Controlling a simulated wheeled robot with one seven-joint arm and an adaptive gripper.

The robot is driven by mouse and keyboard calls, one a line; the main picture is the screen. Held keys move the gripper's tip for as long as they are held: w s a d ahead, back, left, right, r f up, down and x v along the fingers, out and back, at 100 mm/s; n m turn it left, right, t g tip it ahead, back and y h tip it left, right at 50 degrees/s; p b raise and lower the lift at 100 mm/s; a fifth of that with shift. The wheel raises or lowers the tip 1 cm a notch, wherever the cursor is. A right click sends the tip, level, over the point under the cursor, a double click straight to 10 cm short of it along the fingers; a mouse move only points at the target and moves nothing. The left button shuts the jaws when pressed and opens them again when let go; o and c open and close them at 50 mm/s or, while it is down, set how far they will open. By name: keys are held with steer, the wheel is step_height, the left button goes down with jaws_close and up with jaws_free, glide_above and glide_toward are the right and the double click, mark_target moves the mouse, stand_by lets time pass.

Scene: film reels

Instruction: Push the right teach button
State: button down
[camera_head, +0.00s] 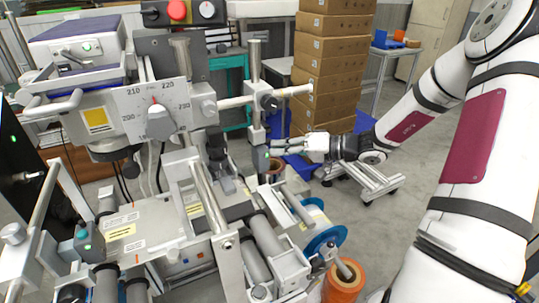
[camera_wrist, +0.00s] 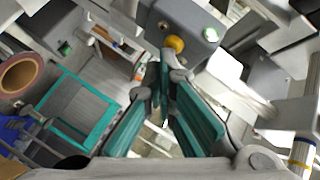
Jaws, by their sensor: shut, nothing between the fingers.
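The right sensor box (camera_head: 260,161) is a small dark grey block on the upright post, with a green lit button (camera_head: 267,154) on its side. The tips are near the yellow knob, below and left of the green button. I cannot tell whether they touch the box.
A similar left box (camera_head: 82,243) with a green light stands at the machine's left. Metal rods, rollers and a dial plate (camera_head: 157,108) crowd around. An orange reel (camera_head: 343,283) and blue reel (camera_head: 322,238) sit below my gripper. Stacked cartons (camera_head: 327,75) stand behind.

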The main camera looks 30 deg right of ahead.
steer(key=shift+d, duration=0.75)
steer(key=shift+d, duration=2.5)
steer(key=shift+s, duration=0.1)
